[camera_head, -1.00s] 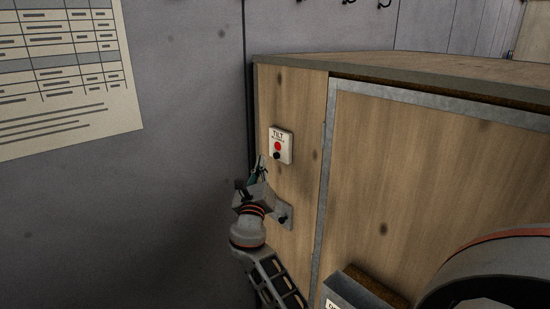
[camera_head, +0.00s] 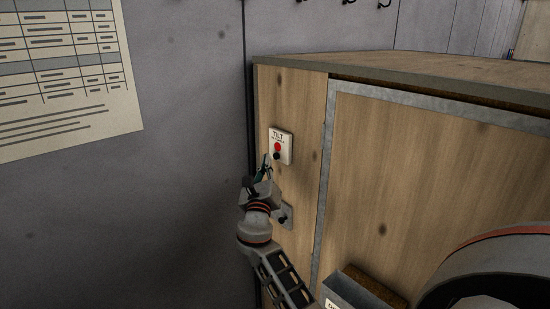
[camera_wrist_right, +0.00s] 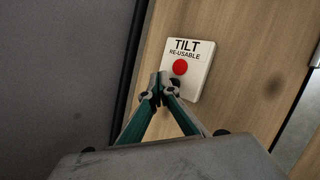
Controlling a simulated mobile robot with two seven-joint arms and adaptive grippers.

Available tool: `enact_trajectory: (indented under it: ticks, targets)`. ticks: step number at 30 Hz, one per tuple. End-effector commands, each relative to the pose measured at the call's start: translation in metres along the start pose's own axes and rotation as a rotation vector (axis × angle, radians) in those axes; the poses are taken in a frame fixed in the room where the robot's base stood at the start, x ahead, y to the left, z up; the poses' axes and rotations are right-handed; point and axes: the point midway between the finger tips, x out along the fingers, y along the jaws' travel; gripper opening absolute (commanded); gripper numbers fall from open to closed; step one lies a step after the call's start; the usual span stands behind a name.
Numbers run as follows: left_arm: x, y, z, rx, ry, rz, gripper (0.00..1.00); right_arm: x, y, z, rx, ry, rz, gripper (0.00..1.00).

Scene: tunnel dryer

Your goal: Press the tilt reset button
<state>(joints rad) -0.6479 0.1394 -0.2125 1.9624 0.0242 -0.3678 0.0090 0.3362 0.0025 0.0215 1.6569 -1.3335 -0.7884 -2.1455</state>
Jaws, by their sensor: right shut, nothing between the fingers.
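The tilt panel (camera_head: 286,143) is a small white plate marked TILT on the wooden cabinet front. It bears a red disc (camera_head: 278,147) with a black button (camera_head: 277,156) just below it. In the right wrist view the panel (camera_wrist_right: 203,68) reads "TILT RE-USABLE", with the red disc (camera_wrist_right: 180,67) in clear sight and the black button (camera_wrist_right: 175,85) partly behind the fingertips. My right gripper (camera_head: 265,157) is shut and empty, its tips close below and left of the button. In the wrist view the tips (camera_wrist_right: 159,82) overlap the button's left side; contact cannot be told. My left gripper is not in view.
A second grey plate with a black knob (camera_head: 286,217) is on the cabinet below the panel, beside my right wrist. The grey wall (camera_head: 190,100) lies left of the cabinet and carries a paper chart (camera_head: 60,75). An open-topped box (camera_head: 350,292) is low on the cabinet front.

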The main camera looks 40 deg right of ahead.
Motion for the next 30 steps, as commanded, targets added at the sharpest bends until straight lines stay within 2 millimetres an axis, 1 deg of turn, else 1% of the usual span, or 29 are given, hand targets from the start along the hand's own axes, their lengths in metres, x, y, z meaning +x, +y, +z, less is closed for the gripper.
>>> enact_trajectory:
  ticks: [21,30]
  targets:
    - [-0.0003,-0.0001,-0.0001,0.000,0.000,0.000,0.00,0.0003,-0.0003,0.0001,0.000,0.000,0.000,0.00]
    - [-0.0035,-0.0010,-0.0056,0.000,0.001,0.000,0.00,0.0061,-0.0045,-0.0037,-0.001,0.000,0.000,0.00]
